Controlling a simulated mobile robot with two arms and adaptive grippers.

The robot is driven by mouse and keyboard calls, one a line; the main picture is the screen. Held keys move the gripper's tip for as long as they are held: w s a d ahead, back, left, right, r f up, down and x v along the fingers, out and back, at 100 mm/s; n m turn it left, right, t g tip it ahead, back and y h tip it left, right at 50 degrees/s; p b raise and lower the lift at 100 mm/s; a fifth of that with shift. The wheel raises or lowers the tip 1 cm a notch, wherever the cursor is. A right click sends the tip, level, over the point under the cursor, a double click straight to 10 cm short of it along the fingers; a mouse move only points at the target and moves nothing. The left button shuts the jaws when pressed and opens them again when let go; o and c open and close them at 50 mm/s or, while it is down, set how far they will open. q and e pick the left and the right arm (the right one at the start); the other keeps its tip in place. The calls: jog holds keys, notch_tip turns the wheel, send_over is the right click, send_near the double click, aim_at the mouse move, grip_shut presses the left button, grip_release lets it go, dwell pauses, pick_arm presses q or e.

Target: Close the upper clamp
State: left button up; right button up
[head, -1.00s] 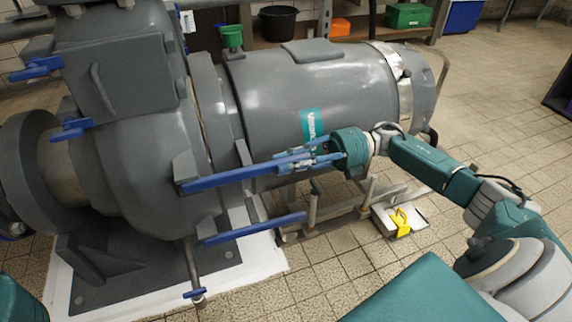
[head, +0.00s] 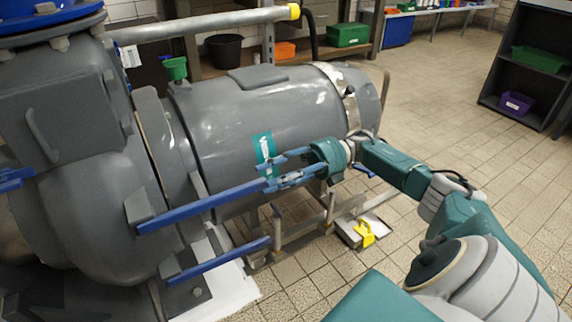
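The upper clamp is a long blue handle (head: 205,206) on the flange of the big grey pump. It sticks out to the right and slants slightly up. A second blue handle (head: 220,262), the lower clamp, sits below it. My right gripper (head: 266,175) reaches in from the right at the free end of the upper handle. Its two blue fingers are spread apart, and the lower finger overlaps the handle's end in the picture. Whether they touch cannot be told. My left gripper is not in view.
The grey motor cylinder (head: 240,115) lies right behind my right gripper. A metal frame (head: 310,228) and a yellow object (head: 364,233) are below on the tiled floor. A dark shelf (head: 525,70) stands at the far right. The floor (head: 440,120) between is clear.

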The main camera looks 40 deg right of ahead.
jog(key=v, duration=0.4)
jog(key=shift+d, duration=0.3)
jog(key=shift+s, duration=0.15)
